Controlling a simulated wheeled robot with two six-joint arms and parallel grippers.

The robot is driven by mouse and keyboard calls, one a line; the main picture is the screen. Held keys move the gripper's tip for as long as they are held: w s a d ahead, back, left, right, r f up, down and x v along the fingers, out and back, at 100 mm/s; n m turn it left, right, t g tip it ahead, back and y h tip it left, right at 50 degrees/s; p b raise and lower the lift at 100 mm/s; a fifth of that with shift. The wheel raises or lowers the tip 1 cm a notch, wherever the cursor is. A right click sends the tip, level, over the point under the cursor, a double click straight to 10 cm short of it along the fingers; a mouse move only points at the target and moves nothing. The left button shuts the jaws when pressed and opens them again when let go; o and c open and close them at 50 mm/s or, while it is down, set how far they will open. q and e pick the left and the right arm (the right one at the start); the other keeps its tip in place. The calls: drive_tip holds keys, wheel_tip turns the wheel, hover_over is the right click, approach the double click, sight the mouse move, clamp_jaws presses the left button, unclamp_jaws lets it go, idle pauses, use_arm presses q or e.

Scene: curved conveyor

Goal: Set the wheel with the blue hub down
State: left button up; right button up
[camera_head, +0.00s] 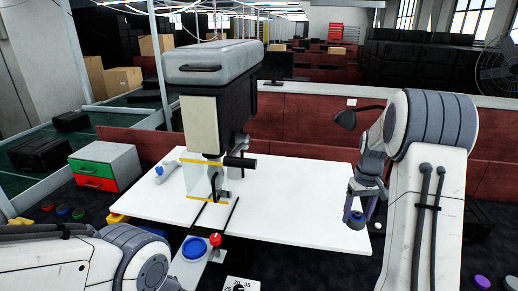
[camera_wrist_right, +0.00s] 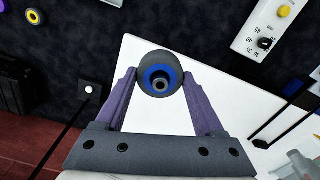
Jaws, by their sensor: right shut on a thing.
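The wheel with the blue hub (camera_wrist_right: 158,77) has a dark grey tyre and shows between my right gripper's purple fingers in the right wrist view. My right gripper (camera_wrist_right: 158,88) is shut on it, with one finger on each side of the tyre. In the head view the wheel (camera_head: 356,219) hangs under the right gripper (camera_head: 359,205), over the right end of the white table (camera_head: 290,207). I cannot tell how high it is above the tabletop. My left arm comes in at the lower left, but its gripper does not show.
A large press-like machine (camera_head: 213,62) stands at the table's left part. A blue round piece (camera_head: 193,248) and a red-knobbed lever (camera_head: 215,240) are at the front. A drawer unit (camera_head: 103,166) stands at left. The table's middle is clear.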

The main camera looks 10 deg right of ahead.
drive_tip(key=s+a+f+n+b, duration=0.1)
drive_tip(key=s+a+f, duration=0.2)
drive_tip(key=a+f, duration=0.6)
drive_tip(key=s+a+f+n+b, duration=0.1)
drive_tip(key=s+a+f, duration=0.2)
drive_tip(key=a+f, duration=0.6)
drive_tip(key=a, duration=0.5)
drive_tip(key=shift+a+b, duration=0.35)
drive_tip(key=shift+b, duration=0.05)
